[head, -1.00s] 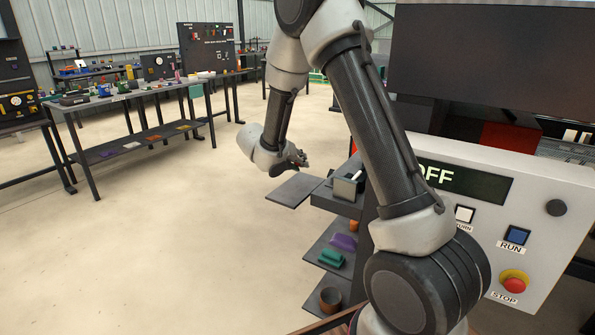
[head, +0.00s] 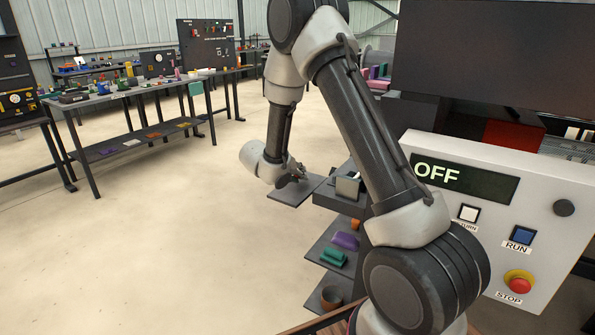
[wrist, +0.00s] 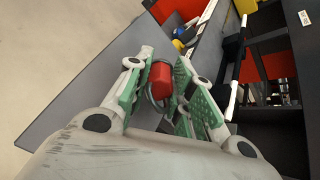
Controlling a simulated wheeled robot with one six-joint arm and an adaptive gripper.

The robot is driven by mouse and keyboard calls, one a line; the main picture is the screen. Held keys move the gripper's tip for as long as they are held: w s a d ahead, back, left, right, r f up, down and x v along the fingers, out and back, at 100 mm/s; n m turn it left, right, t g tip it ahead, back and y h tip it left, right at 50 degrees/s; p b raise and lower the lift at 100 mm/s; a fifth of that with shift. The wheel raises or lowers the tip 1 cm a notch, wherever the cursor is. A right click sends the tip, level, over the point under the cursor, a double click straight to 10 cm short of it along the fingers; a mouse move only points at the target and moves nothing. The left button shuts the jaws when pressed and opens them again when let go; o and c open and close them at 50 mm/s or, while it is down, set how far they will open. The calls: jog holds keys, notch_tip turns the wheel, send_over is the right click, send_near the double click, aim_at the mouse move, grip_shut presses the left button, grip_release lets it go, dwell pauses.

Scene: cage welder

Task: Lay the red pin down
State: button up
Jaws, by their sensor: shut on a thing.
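The red pin (wrist: 160,80) shows in the wrist view as a short red cylinder between the green-padded fingers of my gripper (wrist: 163,62). My gripper is shut on it. Its lower part is hidden by the fingers and palm. A dark ring or curved part shows beside the pin; I cannot tell what it is. In the head view my gripper (head: 297,174) is over or close to a flat grey plate (head: 287,194), and the pin cannot be made out there. The plate also fills the left of the wrist view (wrist: 85,85).
Right of the plate stands a shelf unit with a grey box (head: 348,186) on top and green (head: 333,257) and purple (head: 345,240) pieces lower down. A control panel (head: 450,210) reading OFF stands at the right. Open floor lies left of the plate.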

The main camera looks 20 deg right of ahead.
jog(key=shift+f, duration=0.35)
dwell(0.4)
jog(key=o, duration=1)
jog(key=shift+o, duration=0.2)
jog(key=shift+a, duration=0.1)
